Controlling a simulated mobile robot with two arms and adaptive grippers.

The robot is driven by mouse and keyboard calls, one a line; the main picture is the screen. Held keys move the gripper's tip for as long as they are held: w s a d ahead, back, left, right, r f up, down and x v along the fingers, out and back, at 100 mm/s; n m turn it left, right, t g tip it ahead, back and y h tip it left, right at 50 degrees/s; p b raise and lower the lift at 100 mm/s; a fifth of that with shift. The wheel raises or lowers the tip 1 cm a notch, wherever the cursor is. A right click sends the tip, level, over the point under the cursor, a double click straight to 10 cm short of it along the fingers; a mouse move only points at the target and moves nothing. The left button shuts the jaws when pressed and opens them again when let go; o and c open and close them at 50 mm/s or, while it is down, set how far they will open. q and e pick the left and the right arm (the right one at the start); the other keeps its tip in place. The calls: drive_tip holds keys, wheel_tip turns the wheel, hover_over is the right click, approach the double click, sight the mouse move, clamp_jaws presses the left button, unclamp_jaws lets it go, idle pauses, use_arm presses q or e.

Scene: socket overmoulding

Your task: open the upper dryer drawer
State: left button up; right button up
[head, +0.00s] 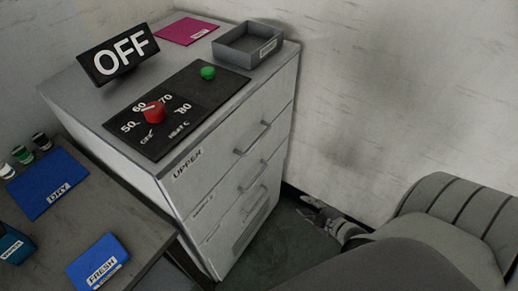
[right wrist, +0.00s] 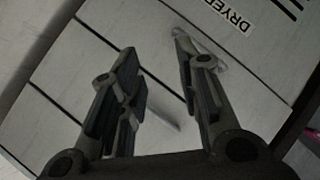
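The grey dryer cabinet stands in the head view with its upper drawer (head: 226,143) flush with the front, marked UPPER. Its bar handle (head: 252,138) is free, with no gripper on it. My right gripper (head: 308,204) is low, right of the cabinet front and apart from that handle. In the right wrist view my right gripper (right wrist: 156,48) has its fingers spread, facing the cabinet front. One bar handle (right wrist: 203,48) shows partly behind a finger; another (right wrist: 163,112) shows between the fingers. I cannot tell for sure which drawers these belong to. My left gripper is not in view.
Two lower drawers have handles (head: 253,177) too. On top are an OFF sign (head: 118,55), a control panel (head: 170,110) with red and green knobs, and a grey tray (head: 233,55). A side table (head: 120,215) stands left; a wall (head: 385,90) is right.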

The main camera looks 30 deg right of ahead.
drive_tip(key=w+r+n+t+y+b, duration=0.35)
drive_tip(key=w+r+n, duration=0.2)
drive_tip(key=r, duration=0.55)
drive_tip(key=n+t+y+b, duration=0.2)
drive_tip(key=n+t+y, duration=0.1)
drive_tip(key=n+y, duration=0.25)
approach(259, 138)
use_arm(q)
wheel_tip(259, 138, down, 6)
drive_tip(key=shift+p, duration=0.45)
use_arm(e)
drive_tip(key=shift+h, duration=0.5)
drive_tip(key=x, duration=1)
drive_tip(key=shift+s+a+f, duration=0.1)
drive_tip(key=shift+a+f, duration=0.05)
drive_tip(key=shift+a, duration=0.1)
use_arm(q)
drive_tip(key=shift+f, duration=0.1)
use_arm(e)
clamp_jaws()
